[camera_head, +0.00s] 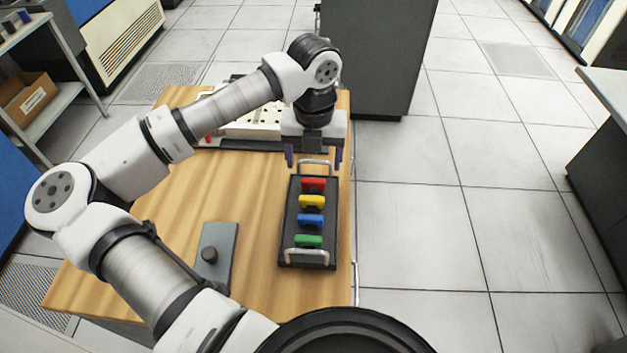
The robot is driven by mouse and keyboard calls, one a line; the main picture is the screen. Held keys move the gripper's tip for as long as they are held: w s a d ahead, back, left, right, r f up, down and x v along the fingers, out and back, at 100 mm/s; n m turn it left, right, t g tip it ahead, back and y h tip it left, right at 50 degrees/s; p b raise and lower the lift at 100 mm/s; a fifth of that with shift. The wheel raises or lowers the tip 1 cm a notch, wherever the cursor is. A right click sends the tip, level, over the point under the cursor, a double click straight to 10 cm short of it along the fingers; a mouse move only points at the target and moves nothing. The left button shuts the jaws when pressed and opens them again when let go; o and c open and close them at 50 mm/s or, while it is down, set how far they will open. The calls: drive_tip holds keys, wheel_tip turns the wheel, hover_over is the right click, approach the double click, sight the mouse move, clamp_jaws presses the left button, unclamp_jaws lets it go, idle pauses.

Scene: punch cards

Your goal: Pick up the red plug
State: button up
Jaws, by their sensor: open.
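The red plug (314,184) sits in a black tray (287,222), at the far end of a row of plugs. Below it in the row are a yellow plug (312,202), a blue plug (311,220) and a green plug (308,241). My gripper (314,158) points down just beyond the red plug, over the tray's far handle. Its two dark fingers are spread apart with no object visible between them. In the picture it is apart from the red plug; its exact height above the tray is hard to tell.
The tray has metal handles at its far (315,163) and near (306,254) ends. It stands near the right edge of the wooden table (190,195). A pale board (250,125) lies behind, partly hidden by my arm.

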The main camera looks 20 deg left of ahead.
sight(313, 180)
drive_tip(key=shift+w+f+p, duration=0.1)
drive_tip(key=shift+f+p, duration=1.05)
drive_tip(key=shift+f, duration=2.05)
drive_tip(key=c, duration=0.9)
